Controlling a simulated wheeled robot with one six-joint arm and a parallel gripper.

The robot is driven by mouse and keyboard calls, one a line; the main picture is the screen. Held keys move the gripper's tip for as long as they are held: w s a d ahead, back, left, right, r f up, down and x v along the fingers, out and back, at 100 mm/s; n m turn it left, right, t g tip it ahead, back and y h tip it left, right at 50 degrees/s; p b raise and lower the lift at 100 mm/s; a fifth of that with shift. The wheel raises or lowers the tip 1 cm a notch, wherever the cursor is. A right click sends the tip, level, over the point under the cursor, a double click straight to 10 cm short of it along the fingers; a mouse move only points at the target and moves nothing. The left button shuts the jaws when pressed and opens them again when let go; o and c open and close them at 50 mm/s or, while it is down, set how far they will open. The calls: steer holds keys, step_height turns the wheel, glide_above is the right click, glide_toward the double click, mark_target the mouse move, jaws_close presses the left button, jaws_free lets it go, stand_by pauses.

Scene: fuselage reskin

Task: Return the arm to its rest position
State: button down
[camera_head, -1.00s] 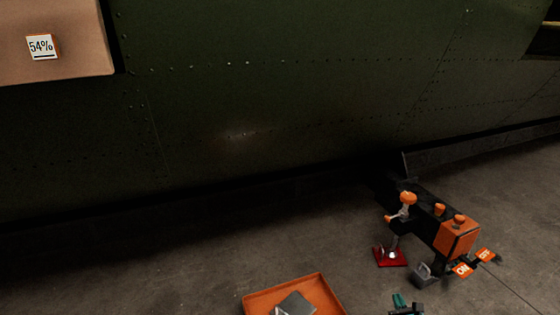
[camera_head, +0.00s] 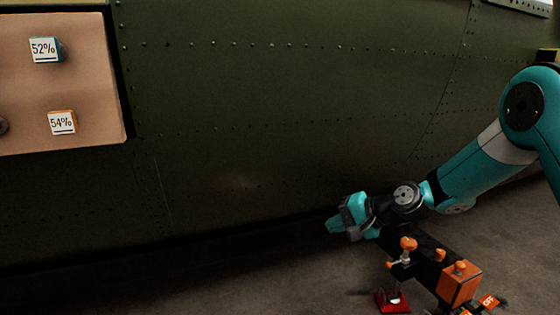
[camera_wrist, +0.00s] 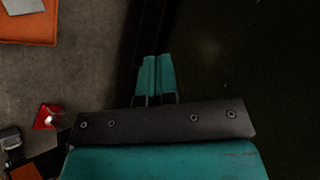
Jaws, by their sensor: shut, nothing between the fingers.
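My gripper (camera_head: 338,225) shows in the head view at the end of my teal arm (camera_head: 480,172), which reaches in from the right edge. It hangs in front of the lower part of the dark green fuselage skin (camera_head: 290,110), above the floor. In the wrist view the two teal fingers (camera_wrist: 154,78) lie side by side, shut with nothing held. A dark surface fills the right of the wrist view.
An orange-and-black machine (camera_head: 460,283) stands on the floor just below my gripper, with a red plate (camera_head: 393,303) beside it. An orange tray (camera_wrist: 28,24) lies on the floor.

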steer(key=s+a+r+n+g+h+p, duration=0.1)
steer(key=s+r+n+g, duration=0.15)
steer(key=s+r, duration=0.35)
steer(key=s+a+r+n+g+h+p, duration=0.15)
steer(key=s+r+n, duration=0.3)
steer(key=s, duration=0.45)
steer(key=s+d+r+n+g+h, duration=0.1)
steer(key=s+d+r+n+h, duration=0.15)
steer(key=s, duration=0.75)
steer(key=s+d+r+n+h, duration=0.1)
steer(key=s+d+r+n, duration=0.15)
steer(key=s, duration=0.75)
step_height(320, 180, up, 37)
steer(key=p, duration=3.8)
steer(key=shift+s+a+p, duration=0.2)
steer(key=shift+a+p, duration=0.1)
steer(key=shift+p, duration=0.05)
